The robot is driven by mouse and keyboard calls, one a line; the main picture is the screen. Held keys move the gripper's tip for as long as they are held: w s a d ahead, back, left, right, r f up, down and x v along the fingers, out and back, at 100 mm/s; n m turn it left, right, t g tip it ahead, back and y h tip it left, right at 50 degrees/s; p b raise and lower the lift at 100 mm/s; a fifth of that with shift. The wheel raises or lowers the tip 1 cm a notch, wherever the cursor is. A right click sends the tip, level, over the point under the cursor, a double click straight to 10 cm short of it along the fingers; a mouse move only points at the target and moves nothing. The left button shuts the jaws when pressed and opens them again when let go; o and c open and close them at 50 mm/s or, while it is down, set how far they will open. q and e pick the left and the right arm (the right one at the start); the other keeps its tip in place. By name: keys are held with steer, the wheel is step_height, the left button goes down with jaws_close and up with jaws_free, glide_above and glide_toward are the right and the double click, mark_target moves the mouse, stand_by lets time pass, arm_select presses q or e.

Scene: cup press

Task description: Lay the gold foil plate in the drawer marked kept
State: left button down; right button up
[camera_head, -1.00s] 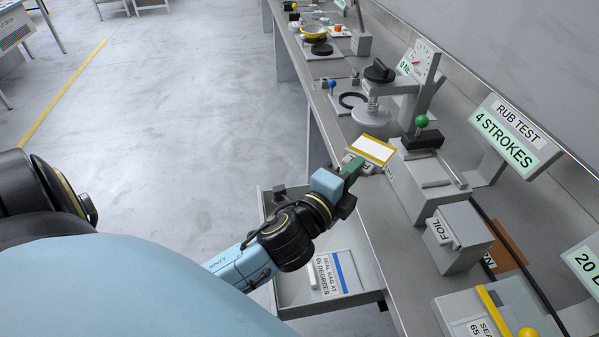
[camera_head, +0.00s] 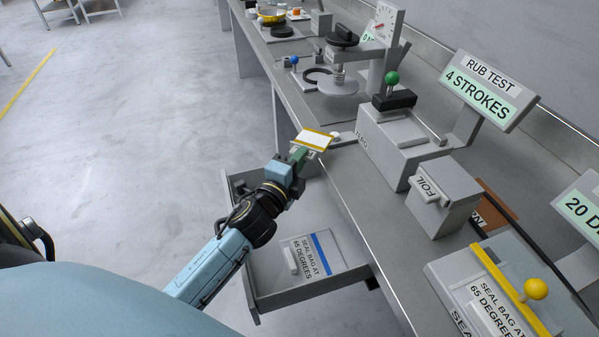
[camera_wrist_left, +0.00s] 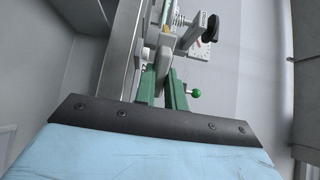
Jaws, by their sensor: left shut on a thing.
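The gold foil plate (camera_head: 316,138), a small pale plate with gold edges, is in the green fingers of my left gripper (camera_head: 302,153). The gripper is shut on it and holds it near the bench's front edge, beyond the far end of an open grey drawer (camera_head: 262,296). In the left wrist view the green fingers (camera_wrist_left: 162,88) also show, but I cannot make out the plate clearly there. The drawer holds a card reading "SEAL BAG AT 65 DEGREES" (camera_head: 312,256). I see no "kept" mark on the drawer. My right gripper is not in view.
On the bench stand a rub test box (camera_head: 392,140) with a green knob, a grey foil box (camera_head: 443,198), a press with a dial (camera_head: 340,85) and a sealer with a yellow bar (camera_head: 510,290). The floor left of the drawer is clear.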

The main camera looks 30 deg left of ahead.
arm_select(q)
step_height(320, 180, down, 2)
steer(key=shift+f+b, duration=0.25)
steer(key=shift+b, duration=0.1)
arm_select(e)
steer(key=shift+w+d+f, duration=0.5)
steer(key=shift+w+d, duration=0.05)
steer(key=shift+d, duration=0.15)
arm_select(q)
steer(key=shift+f, duration=0.15)
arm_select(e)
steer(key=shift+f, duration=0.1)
arm_select(q)
steer(key=shift+f+b, duration=0.35)
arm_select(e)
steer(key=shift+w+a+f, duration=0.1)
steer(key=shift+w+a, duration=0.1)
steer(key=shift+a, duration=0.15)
